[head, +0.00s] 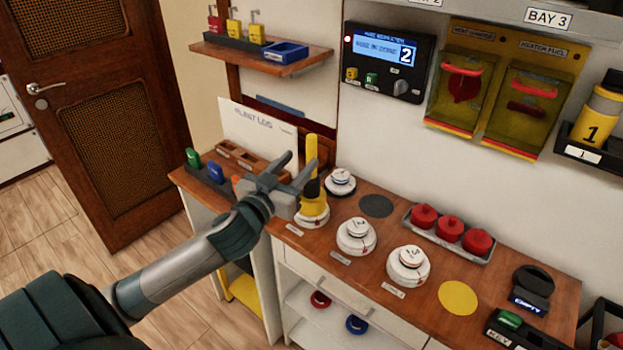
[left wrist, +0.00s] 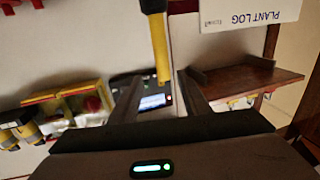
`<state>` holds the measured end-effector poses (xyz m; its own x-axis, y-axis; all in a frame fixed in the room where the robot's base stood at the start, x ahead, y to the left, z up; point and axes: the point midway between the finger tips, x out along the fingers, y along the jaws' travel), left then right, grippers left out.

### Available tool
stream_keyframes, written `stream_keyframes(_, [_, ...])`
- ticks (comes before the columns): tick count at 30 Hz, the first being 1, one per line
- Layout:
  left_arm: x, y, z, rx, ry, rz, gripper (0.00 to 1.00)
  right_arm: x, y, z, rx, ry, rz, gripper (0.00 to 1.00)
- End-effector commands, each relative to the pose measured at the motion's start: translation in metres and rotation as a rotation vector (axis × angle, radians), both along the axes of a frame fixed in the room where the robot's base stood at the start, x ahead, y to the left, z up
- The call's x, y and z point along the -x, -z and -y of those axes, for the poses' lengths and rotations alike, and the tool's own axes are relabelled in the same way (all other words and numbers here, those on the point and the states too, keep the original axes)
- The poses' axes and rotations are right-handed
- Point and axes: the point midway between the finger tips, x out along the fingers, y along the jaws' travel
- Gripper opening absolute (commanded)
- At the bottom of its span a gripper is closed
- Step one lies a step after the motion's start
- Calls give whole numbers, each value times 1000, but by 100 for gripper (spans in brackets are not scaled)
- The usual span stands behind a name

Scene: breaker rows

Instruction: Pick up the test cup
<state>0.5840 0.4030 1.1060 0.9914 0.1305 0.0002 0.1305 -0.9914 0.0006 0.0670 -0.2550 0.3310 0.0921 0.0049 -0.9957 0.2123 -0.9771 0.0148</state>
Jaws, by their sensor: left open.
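The test cup, as I take it, is a yellow cup (head: 314,204) with a dark collar and a tall upright yellow handle. It stands over a white round detector at the left of the wooden counter. My left gripper (head: 301,164) is open at the handle, its fingers pointing towards it. In the left wrist view, the handle (left wrist: 160,48) shows between the lines of the two fingers (left wrist: 160,90). I cannot tell whether it is fully between the tips. The right gripper is not in view.
Several white detectors (head: 356,237) stand on the counter (head: 350,205). A tray of red knobs (head: 450,228), a yellow disc (head: 458,297) and a dark disc (head: 376,205) lie right. Green and blue items (head: 205,168) sit left. A shelf (head: 260,57) and display panel (head: 388,60) are above.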

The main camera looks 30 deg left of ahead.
Motion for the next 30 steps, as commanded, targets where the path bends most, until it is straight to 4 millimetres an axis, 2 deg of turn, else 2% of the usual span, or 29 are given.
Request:
stream_keyframes(3, [-19, -3, -3, -2, -1, 1, 43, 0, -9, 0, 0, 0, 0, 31])
stream_keyframes(6, [-29, -2, -4, 0, -1, 0, 43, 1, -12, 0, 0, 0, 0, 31])
stream_keyframes(22, [-37, 0, -6, -2, -1, 0, 43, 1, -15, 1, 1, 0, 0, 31])
stream_keyframes(30, [-61, -2, -14, -3, -1, 0, 43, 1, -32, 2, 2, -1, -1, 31])
